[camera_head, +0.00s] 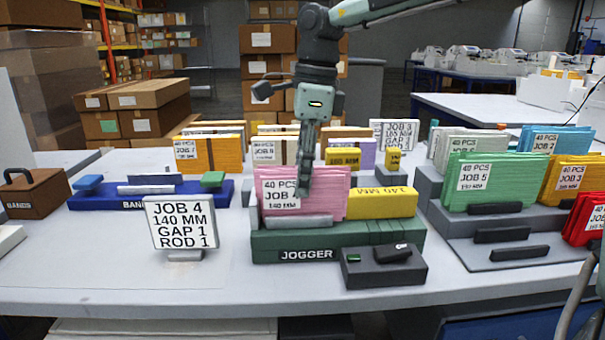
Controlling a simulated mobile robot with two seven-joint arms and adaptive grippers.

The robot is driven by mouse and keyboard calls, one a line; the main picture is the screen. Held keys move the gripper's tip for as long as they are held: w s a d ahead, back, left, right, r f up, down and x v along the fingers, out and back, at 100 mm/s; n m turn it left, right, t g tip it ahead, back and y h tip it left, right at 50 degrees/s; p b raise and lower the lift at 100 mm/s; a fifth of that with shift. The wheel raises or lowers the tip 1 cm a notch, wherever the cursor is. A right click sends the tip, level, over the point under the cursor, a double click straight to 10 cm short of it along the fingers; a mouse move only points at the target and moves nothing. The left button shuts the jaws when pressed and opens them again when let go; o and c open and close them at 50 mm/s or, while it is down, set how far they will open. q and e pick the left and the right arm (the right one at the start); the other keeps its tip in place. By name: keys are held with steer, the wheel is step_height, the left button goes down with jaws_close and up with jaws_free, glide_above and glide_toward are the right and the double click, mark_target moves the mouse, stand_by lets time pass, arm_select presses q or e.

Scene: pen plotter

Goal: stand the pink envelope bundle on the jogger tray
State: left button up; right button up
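The pink envelope bundle (325,196) stands upright on the green jogger tray (350,240), at the tray's left part. Its white label reads 40 PCS and JOB 4, partly covered. My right gripper (304,190) points straight down over the bundle, with a finger in front of its face by the label. Any finger behind the bundle is hidden, so its opening does not show. My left gripper is not in view.
A yellow 140 MM block (382,203) lies on the jogger's right part. A dark control box (384,268) stands in front. A JOB 4 sign (181,222) stands left, a blue bands tray (150,197) behind it. Green envelopes (495,182) stand in a grey rack at right.

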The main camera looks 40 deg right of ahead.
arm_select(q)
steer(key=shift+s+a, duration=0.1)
arm_select(e)
steer(key=shift+o, duration=1.1)
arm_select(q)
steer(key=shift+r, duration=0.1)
arm_select(e)
steer(key=shift+r, duration=0.15)
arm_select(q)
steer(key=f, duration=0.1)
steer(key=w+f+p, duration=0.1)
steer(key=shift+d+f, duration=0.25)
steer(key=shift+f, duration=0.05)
arm_select(e)
step_height(320, 180, up, 12)
steer(key=d, duration=0.1)
steer(key=shift+s, duration=0.35)
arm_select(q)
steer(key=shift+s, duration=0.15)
arm_select(e)
steer(key=shift+d, duration=0.15)
